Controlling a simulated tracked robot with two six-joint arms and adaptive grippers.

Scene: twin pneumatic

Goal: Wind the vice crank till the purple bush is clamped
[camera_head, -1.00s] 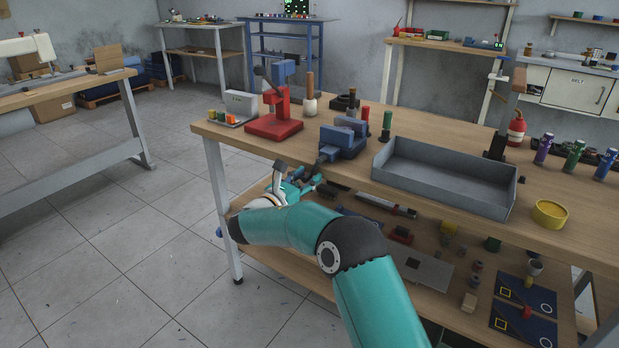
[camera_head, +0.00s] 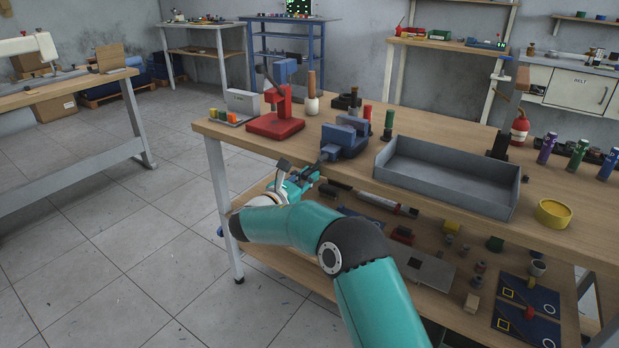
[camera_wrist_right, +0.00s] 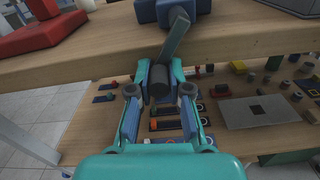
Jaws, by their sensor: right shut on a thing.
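The blue vice (camera_head: 345,138) stands at the front edge of the wooden bench. Its dark crank (camera_wrist_right: 175,42) hangs from the front of the vice, tilted, and ends in a dark cylindrical handle (camera_wrist_right: 159,86). My right gripper (camera_head: 312,176) is at the crank below the bench edge. In the right wrist view its fingers (camera_wrist_right: 159,76) are shut on the handle, one on each side. I cannot make out a purple bush between the jaws. A purple cylinder (camera_head: 546,148) stands upright at the bench's right side; I cannot tell if it is the bush. My left gripper is out of view.
A red press (camera_head: 276,124) stands left of the vice and a grey tray (camera_head: 445,190) right of it. The bench top's front edge (camera_wrist_right: 110,62) is just above my right gripper. The lower shelf (camera_head: 300,268) holds several small parts.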

